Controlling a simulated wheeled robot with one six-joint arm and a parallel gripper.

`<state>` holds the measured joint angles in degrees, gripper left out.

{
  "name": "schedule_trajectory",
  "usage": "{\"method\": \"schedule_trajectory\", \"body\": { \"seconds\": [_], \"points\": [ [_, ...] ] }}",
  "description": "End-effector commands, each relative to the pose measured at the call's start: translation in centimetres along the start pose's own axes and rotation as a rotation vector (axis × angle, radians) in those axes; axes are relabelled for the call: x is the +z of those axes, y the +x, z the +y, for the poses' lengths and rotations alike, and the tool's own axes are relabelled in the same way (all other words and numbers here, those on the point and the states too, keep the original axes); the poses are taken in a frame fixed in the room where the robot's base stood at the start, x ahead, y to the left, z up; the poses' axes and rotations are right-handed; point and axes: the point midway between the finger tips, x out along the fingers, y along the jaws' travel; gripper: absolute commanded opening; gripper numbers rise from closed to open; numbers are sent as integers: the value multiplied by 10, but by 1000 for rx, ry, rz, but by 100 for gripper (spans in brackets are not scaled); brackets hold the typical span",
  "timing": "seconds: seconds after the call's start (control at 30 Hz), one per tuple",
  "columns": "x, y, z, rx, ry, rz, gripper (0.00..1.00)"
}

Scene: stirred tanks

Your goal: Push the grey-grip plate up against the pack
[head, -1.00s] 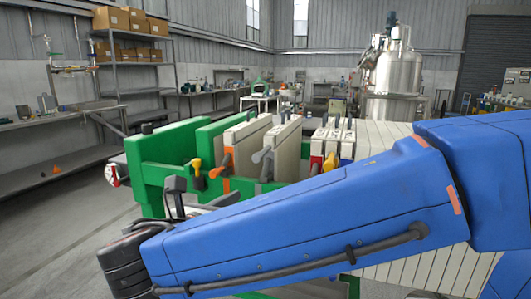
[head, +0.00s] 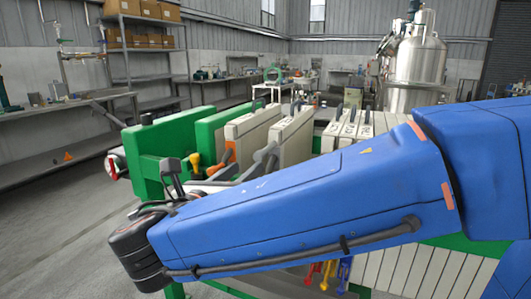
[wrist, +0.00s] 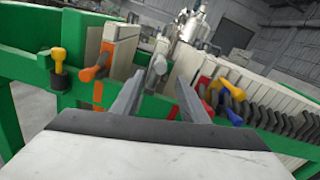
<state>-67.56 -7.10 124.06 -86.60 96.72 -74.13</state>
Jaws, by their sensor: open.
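The grey-grip plate (head: 293,131) is a pale upright plate, standing apart from the pack (head: 352,128) with a gap between them. Its grey grip (wrist: 157,68) shows in the wrist view, between and beyond my fingertips. My gripper (wrist: 159,80) is open and empty, one finger to each side of that grip in the picture; I cannot tell whether either touches it. The pack is a row of pale plates to the right, with red, yellow and blue grips at its near end in the wrist view. My blue arm hides part of the row in the head view.
Left of the grey-grip plate stand a pale plate with an orange grip (wrist: 97,72) and a green plate with a yellow grip (wrist: 60,66). A green rail (wrist: 75,103) runs along the near side. A steel tank (head: 416,57) stands far behind.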

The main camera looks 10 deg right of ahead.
Motion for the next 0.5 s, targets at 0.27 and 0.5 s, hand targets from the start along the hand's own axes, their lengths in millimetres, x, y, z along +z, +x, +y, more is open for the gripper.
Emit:
{"method": "schedule_trajectory", "body": {
  "seconds": [0.27, 0.5],
  "points": [
    [0, 37, -1, -4, 0, 1, 40],
    [0, 67, -2, -4, 1, 1, 40]
  ]
}}
